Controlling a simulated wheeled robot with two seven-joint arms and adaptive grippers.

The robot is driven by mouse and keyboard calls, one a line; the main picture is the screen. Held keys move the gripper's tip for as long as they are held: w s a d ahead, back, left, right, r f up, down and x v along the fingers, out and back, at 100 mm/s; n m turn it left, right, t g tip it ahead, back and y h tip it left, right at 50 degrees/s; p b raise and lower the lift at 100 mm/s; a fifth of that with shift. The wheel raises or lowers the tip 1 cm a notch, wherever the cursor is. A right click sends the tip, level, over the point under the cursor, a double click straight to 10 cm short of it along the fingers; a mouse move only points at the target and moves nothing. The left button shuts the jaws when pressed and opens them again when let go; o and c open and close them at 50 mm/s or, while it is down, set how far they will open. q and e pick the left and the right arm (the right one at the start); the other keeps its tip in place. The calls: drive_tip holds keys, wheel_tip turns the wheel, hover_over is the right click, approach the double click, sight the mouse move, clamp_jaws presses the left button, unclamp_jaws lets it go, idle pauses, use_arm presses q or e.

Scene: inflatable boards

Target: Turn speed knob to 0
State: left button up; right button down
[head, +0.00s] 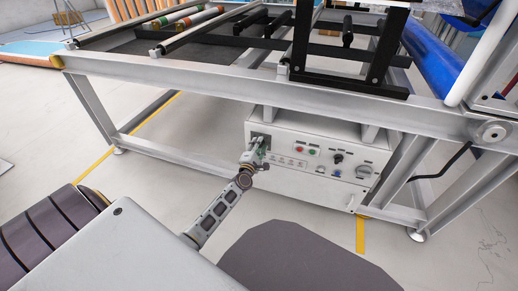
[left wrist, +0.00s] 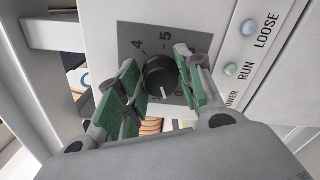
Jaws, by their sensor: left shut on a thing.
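The black speed knob (left wrist: 160,74) sits on a grey dial plate (left wrist: 134,38) with numbers, 4 and 5 at its top and a 0 at its lower right. A white mark on the knob points downward, near the 0 side. My left gripper (left wrist: 157,68) has its green-padded fingers on both sides of the knob and is shut on it. In the head view my left gripper (head: 257,150) is at the left end of the white control box (head: 300,180) and hides the knob there. My right gripper is not in view.
The box hangs under a metal frame table (head: 210,80), whose legs stand on both sides. The floor in front is open.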

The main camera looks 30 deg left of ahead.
use_arm(q)
drive_tip(key=n+b, duration=0.1)
drive_tip(key=n, duration=0.3)
drive_tip(key=shift+n, duration=0.3)
idle(0.3)
drive_tip(key=o, duration=1)
drive_tip(key=shift+s, duration=0.1)
